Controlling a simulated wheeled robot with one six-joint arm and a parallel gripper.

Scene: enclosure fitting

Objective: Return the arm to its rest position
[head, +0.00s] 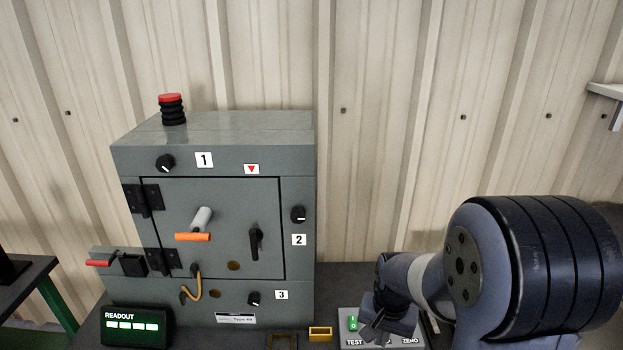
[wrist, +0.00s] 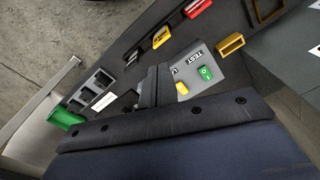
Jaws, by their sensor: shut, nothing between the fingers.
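My arm comes in from the right of the head view, with its large dark joint in front of the wall. My gripper (head: 378,332) points down at the bottom of the head view, over a grey panel (head: 352,343) marked TEST. It hides part of the panel. In the wrist view my gripper (wrist: 151,86) shows as dark fingers, shut and empty, beside the same panel (wrist: 215,88). The panel's green switch (head: 353,323) also shows in the wrist view (wrist: 206,73). I cannot tell whether the fingers touch the panel.
A yellow block (head: 320,333) lies nearby. A wall shelf (head: 606,92) is upper right.

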